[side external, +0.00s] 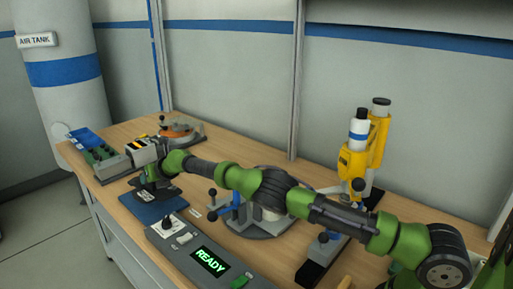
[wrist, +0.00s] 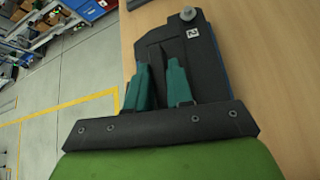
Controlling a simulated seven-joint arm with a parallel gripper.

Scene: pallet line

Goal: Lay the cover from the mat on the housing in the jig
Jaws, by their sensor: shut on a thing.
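My gripper (side external: 152,184) is over the blue mat (side external: 153,210) at the left of the bench in the side view. In the wrist view my gripper's two teal fingers (wrist: 158,64) are shut on a dark grey piece, which I take to be the cover (wrist: 205,68); its outline is partly hidden by the fingers. I cannot tell whether it touches the mat. The jig (side external: 250,228) has a grey base and dark-knobbed clamps and stands mid-bench. A pale round body in it, likely the housing (side external: 266,214), is partly hidden behind my arm.
A control box with a lit READY display (side external: 210,260) lies along the front edge. A yellow press-like device (side external: 365,150) stands at the right. An orange-topped fixture (side external: 178,131) and a green-and-blue unit (side external: 95,148) are at the far left end.

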